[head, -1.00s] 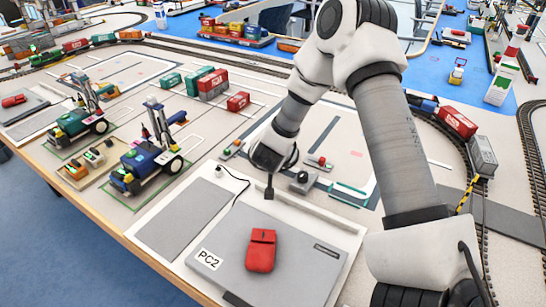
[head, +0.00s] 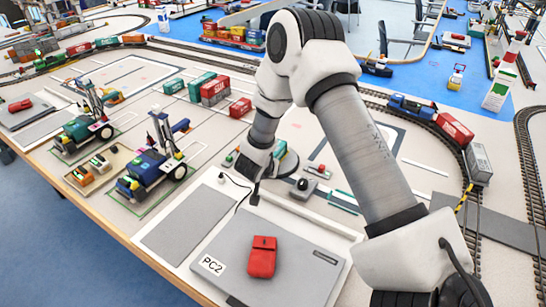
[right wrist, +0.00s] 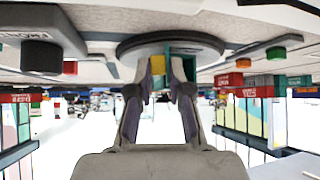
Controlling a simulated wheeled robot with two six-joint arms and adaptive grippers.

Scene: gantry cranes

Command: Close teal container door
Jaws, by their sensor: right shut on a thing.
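The teal container (head: 280,148) shows only in part in the head view, behind my right wrist. In the right wrist view, which is upside down, a teal panel (right wrist: 182,66), seemingly its door, lies at my right fingertips beside a yellow piece (right wrist: 158,65), next to a round grey disc (right wrist: 170,44). My right gripper (right wrist: 162,72) is shut on the teal part. The fingers hide much of it, so the door's angle is unclear. In the head view my wrist covers these fingers. My left gripper is not in view.
A grey panel marked PC2 (head: 215,285) with a red pouch (head: 262,257) lies in front. A control box with a black knob (head: 303,188) sits close to the right of my wrist. Toy vehicles (head: 150,170) stand left; red containers (head: 215,90) stand behind. Rail track curves at right.

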